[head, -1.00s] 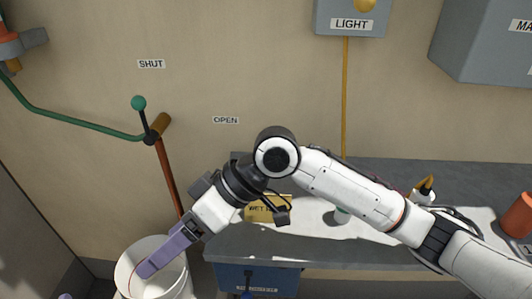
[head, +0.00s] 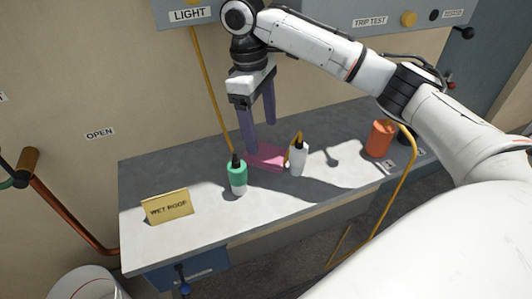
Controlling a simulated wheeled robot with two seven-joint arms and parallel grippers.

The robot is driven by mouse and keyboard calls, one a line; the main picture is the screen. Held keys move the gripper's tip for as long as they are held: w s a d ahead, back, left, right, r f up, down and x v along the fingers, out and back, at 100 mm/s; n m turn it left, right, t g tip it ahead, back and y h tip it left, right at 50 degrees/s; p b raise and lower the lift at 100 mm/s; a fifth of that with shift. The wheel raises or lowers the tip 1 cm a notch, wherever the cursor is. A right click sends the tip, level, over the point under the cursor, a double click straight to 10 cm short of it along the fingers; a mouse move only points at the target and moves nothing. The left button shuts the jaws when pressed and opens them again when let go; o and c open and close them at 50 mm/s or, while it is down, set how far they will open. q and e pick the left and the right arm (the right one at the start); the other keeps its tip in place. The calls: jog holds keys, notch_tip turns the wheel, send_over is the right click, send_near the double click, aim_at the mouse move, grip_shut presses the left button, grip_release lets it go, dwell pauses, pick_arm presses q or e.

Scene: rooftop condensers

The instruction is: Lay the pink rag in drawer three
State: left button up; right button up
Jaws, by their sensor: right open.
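The pink rag (head: 268,158) lies on the grey bench top, between a green bottle and a white bottle. My right gripper (head: 261,139) hangs over the rag with its two purple fingers pointing down. It is open and empty. The nearer finger comes down at the rag's left end; whether it touches is hard to tell. A blue drawer front (head: 207,272) with a blue knob shows under the bench's left end; its label is too small to read, so I cannot tell whether it is drawer three. My left gripper is out of view.
The green bottle (head: 238,178) and white bottle (head: 299,158) stand close to the rag. A yellow WET ROOF sign (head: 168,206) is at the bench's left. An orange container (head: 379,139) is at the right. A white bucket (head: 86,284) stands lower left.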

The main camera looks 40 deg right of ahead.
aim_at(266, 153)
jog(key=f, duration=0.4)
jog(key=s+f, duration=0.1)
jog(key=f, duration=0.1)
jog(key=shift+d+f, duration=0.15)
jog(key=shift+d, duration=0.05)
jog(key=shift+c, duration=0.3)
jog(key=c, duration=1.2)
jog(key=shift+o, duration=0.2)
